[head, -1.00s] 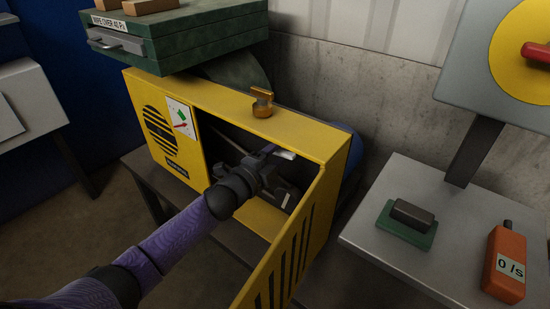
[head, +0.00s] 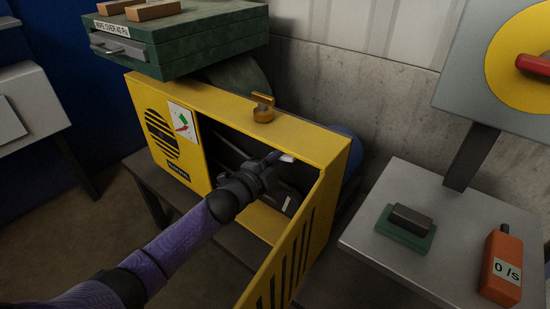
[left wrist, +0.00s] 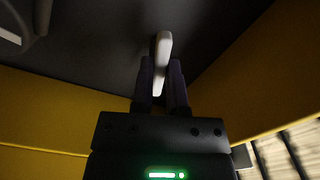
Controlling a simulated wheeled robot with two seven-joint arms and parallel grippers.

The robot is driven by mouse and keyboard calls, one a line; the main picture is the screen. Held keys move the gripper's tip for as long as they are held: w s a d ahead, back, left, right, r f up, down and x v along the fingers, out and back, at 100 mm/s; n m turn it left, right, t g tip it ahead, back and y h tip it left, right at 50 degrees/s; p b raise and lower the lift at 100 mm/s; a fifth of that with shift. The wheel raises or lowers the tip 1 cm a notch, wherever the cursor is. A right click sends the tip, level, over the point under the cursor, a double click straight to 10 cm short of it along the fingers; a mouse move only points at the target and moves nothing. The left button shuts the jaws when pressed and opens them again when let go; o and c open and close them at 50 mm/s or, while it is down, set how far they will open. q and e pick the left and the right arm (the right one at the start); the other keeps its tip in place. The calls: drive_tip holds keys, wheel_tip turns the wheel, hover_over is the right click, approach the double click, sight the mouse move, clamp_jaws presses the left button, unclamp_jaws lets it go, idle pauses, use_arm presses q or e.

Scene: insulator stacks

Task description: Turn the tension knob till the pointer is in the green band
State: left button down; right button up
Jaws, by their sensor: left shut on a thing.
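The yellow cabinet (head: 270,131) stands with its slatted door (head: 285,262) open. My left gripper (head: 275,157) reaches into the opening. It is shut on a pale bar-shaped piece (head: 287,158), which looks like the tension knob's grip. In the left wrist view, the bar (left wrist: 163,48) stands between the two dark fingers (left wrist: 162,84). The rest of the knob is hidden. A white gauge (head: 183,120) on the cabinet front has a green band and a red pointer. The pointer seems to lie below the green band, but it is small. My right gripper is not in view.
A brass-coloured T-shaped knob (head: 263,108) stands on the cabinet top. A green case (head: 178,42) is at the back left. A grey table (head: 370,240) at right bears a dark block on a green base (head: 408,222) and an orange handheld meter (head: 502,268).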

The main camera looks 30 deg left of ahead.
use_arm(q)
drive_tip(key=n+p, duration=0.2)
drive_tip(key=n, duration=0.3)
drive_tip(key=shift+d+f, duration=0.1)
drive_tip(key=shift+n, duration=0.4)
drive_tip(key=shift+f, duration=0.1)
drive_tip(key=c, duration=0.6)
unclamp_jaws()
drive_tip(key=shift+c, duration=0.2)
